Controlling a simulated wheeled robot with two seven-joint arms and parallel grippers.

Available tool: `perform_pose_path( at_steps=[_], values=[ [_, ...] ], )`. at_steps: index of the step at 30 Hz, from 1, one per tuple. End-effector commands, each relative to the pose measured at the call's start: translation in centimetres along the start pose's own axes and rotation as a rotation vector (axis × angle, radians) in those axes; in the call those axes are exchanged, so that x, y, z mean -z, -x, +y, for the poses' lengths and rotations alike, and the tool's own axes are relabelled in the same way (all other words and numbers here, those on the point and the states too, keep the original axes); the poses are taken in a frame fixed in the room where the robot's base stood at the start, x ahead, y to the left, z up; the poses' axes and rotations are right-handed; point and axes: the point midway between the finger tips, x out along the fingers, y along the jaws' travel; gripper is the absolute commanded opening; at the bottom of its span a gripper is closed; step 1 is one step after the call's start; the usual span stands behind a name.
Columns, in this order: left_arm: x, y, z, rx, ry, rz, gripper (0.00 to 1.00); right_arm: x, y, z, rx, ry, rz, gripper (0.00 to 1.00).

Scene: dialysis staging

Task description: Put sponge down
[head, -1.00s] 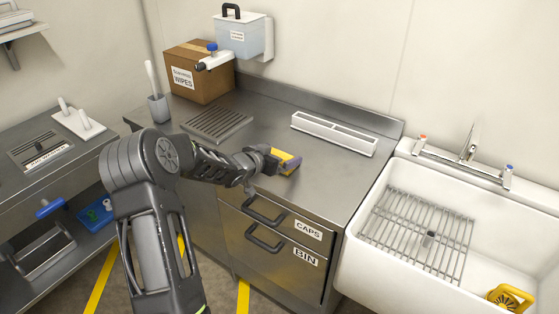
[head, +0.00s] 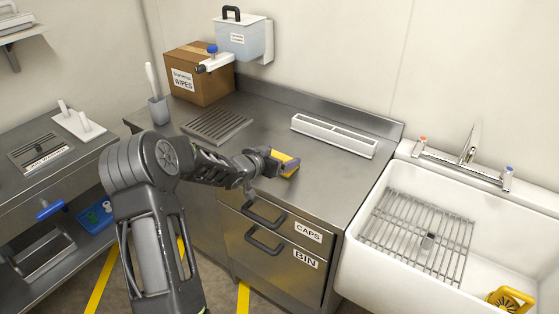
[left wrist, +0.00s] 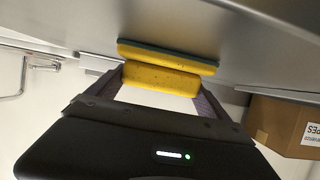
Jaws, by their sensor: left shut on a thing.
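The yellow sponge (head: 291,169) is at the front part of the steel counter (head: 330,182), behind the drawers. In the left wrist view the sponge (left wrist: 162,77) is between the two fingers, and a yellow band with a teal edge shows just beyond it. I cannot tell if that band is part of the sponge or its reflection. My left gripper (head: 274,163) is shut on the sponge. It holds the sponge at or very near the counter surface; contact is not clear. My right gripper is not in view.
A slotted drain plate (head: 216,124) and a white divided tray (head: 333,134) are on the counter. A cardboard wipes box (head: 199,75) and a grey cup (head: 158,110) stand at the back left. A white sink (head: 385,270) with a wire rack is at right. Counter around the sponge is clear.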

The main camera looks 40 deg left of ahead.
Motion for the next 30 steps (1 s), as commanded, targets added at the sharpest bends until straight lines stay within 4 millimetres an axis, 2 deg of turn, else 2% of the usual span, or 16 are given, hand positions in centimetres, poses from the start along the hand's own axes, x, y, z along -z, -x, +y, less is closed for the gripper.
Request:
perform_pose_path(
  at_steps=[7,18,22,30],
  values=[
    [2.0,0.8,0.0,0.0,-0.003,0.003,0.46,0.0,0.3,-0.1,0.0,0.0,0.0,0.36],
    [8.4,3.5,0.0,0.0,-0.002,0.002,0.46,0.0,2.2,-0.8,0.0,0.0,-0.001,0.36],
    [9.2,3.8,0.0,0.001,0.0,0.001,0.46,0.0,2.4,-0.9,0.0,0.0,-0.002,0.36],
    [9.3,3.8,0.0,0.0,0.0,0.0,0.46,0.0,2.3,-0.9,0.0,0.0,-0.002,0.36]
  ],
)
